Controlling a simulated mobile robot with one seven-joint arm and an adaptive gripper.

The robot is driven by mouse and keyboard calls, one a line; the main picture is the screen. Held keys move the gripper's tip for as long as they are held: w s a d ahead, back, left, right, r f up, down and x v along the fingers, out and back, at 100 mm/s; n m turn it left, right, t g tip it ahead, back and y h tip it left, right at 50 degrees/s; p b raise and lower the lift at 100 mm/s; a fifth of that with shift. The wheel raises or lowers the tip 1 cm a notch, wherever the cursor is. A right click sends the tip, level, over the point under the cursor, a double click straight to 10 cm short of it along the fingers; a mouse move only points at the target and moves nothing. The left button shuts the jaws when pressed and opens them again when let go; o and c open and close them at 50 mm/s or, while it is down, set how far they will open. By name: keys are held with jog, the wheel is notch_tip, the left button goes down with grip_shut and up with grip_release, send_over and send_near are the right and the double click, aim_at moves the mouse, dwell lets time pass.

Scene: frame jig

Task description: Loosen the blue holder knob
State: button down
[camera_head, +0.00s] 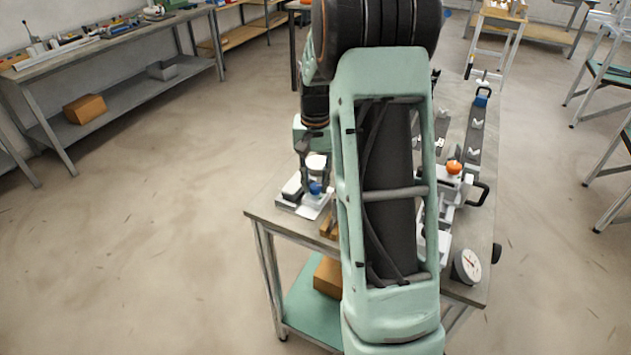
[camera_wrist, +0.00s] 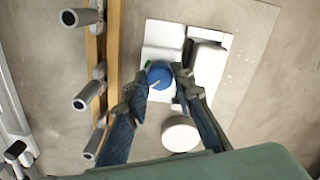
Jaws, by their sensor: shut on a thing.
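The blue holder knob (camera_head: 315,188) is on a white holder block (camera_head: 290,204) on the workbench, at the front left of the bench top in the head view. It also shows in the wrist view (camera_wrist: 159,75), with a pale line across its top. My gripper (camera_wrist: 157,91) reaches down over it, one finger on each side of the knob, and is shut on it. In the head view my gripper (camera_head: 315,178) is small and partly hidden by my arm. A round white cap (camera_wrist: 180,134) is beside the fingers in the wrist view.
A wooden strip (camera_wrist: 114,40) with several metal tubes stands close left of my fingers in the wrist view. In the head view, a fixture with an orange knob (camera_head: 454,167) and a dial gauge (camera_head: 467,266) are on the bench's right side. My arm hides the bench's middle.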

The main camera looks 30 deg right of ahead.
aim_at(315, 186)
jog(key=n, duration=0.4)
jog(key=shift+n, duration=1.8)
jog(key=c, duration=1.9)
grip_release()
jog(key=shift+c, duration=0.2)
notch_tip(315, 186, up, 12)
